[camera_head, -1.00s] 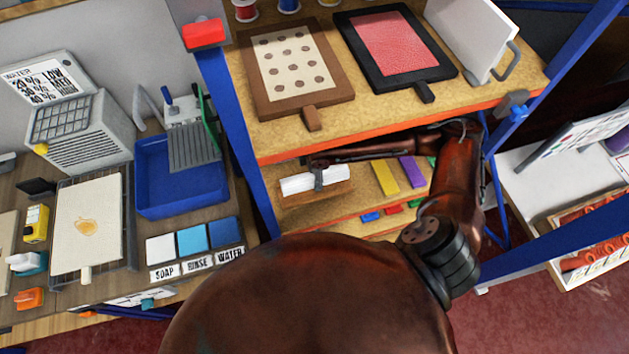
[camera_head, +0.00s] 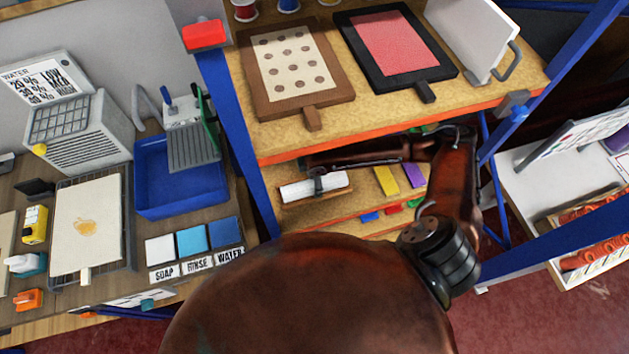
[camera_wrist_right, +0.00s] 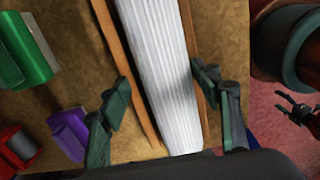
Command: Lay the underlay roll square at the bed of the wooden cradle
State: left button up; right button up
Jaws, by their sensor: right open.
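The underlay roll is a white ribbed roll (camera_head: 330,181) on the lower shelf; it also shows in the right wrist view (camera_wrist_right: 162,60). It lies lengthwise between the two wooden rails of the cradle (camera_wrist_right: 124,70), whose front edge shows in the head view (camera_head: 300,203). In the wrist view the roll runs about parallel to the rails. My right gripper (camera_wrist_right: 165,108) is open, one finger on each side of the roll and rails; in the head view it is over the roll's middle (camera_head: 317,184). The near roll end is hidden behind the gripper body.
Yellow (camera_head: 387,181) and purple (camera_head: 414,174) blocks lie right of the cradle. The upper shelf (camera_head: 390,112) overhangs my right forearm and holds two framed boards. A blue post (camera_head: 240,140) stands left of the cradle. A blue tray (camera_head: 180,190) stands on the left counter.

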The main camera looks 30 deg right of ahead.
jog(key=shift+r, duration=3.95)
